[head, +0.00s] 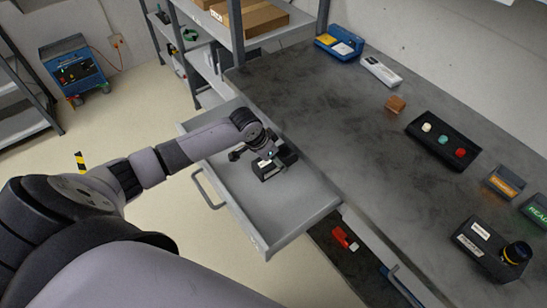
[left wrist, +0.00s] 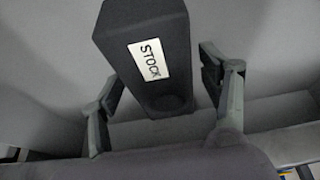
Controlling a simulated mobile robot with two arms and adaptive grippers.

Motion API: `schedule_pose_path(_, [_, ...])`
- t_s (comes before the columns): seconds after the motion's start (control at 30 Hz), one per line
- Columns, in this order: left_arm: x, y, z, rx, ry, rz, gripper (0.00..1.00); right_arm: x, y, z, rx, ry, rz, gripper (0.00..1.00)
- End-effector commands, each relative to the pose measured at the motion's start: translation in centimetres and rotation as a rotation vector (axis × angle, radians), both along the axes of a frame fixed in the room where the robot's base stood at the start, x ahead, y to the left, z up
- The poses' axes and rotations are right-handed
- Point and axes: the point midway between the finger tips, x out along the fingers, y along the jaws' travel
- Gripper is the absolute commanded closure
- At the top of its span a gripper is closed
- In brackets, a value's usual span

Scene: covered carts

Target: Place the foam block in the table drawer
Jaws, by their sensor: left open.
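A dark grey block labelled STOCK (left wrist: 150,30), which looks like the foam block, is inside the open table drawer (head: 296,212). It also shows in the head view (head: 268,172), partly hidden by my left gripper. It appears to lie on the drawer floor, with a round recess at its near end. My left gripper (head: 262,157) is over the drawer. In the left wrist view its open fingers (left wrist: 163,82) stand on either side of the block's near end, with gaps visible. My right gripper is not in view.
Shelving (head: 238,40) stands behind the drawer. A red item (head: 340,237) lies below.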

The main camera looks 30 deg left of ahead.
Motion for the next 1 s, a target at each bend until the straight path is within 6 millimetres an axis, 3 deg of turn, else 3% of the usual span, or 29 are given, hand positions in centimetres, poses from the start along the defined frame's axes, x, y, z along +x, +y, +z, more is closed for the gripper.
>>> schedule_pose_path(0.27, [-0.3,0.2,1.1,0.0,-0.001,0.0,0.3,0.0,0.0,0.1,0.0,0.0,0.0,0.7])
schedule_pose_path(0.7, [-3.4,1.5,9.2,0.002,-0.002,0.0,0.3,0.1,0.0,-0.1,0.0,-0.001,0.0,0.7])
schedule_pose_path(1.0, [-4.2,1.8,11.4,0.0,0.001,0.001,0.3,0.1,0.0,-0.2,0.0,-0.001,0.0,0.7])
